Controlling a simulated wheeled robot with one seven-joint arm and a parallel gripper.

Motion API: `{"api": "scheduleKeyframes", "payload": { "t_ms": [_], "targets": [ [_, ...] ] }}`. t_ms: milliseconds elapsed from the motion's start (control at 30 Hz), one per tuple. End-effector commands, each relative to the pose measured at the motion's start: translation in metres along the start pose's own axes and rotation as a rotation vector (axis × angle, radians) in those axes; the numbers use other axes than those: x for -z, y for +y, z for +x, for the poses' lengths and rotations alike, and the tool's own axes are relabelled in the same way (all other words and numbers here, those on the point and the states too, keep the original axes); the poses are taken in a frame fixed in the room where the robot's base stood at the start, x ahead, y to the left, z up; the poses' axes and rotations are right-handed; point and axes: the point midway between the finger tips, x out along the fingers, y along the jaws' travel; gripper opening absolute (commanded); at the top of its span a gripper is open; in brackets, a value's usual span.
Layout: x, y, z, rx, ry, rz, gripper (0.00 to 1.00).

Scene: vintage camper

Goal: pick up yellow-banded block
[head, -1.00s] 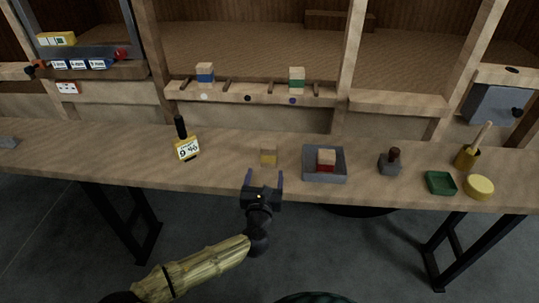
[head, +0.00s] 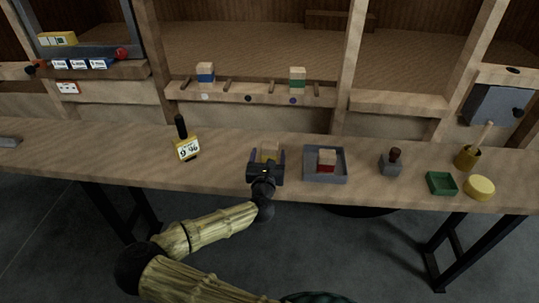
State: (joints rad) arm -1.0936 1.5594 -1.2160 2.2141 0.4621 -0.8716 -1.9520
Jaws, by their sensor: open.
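The yellow-banded block (head: 270,147) is a small light wooden block with a yellow band, standing on the front part of the wooden bench (head: 100,158). My gripper (head: 267,155) is open and reaches in from the front edge, with one finger on each side of the block. The gripper body hides the block's lower part. I cannot tell whether the fingers touch it.
A grey tray (head: 312,177) holding a red-banded block (head: 327,160) stands close on the right. A price sign (head: 187,149) stands to the left. A stamp (head: 391,163), a green dish (head: 441,184) and a yellow round item (head: 479,188) lie further right. Blue-banded (head: 205,73) and green-banded (head: 297,79) blocks sit on the shelf behind.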

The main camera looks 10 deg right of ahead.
Motion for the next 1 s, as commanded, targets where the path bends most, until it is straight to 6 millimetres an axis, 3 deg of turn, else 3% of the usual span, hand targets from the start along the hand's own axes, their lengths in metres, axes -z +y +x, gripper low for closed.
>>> {"api": "scheduleKeyframes", "payload": {
  "t_ms": [133,300,833,1000],
  "targets": [
    [0.002,-0.003,0.024,0.002,0.000,0.002,0.73],
    [0.002,-0.002,0.040,0.000,0.000,0.001,0.73],
    [0.002,-0.002,0.040,0.000,0.000,0.000,0.73],
    [0.002,-0.002,0.040,0.000,0.000,0.000,0.39]
  ]
}}
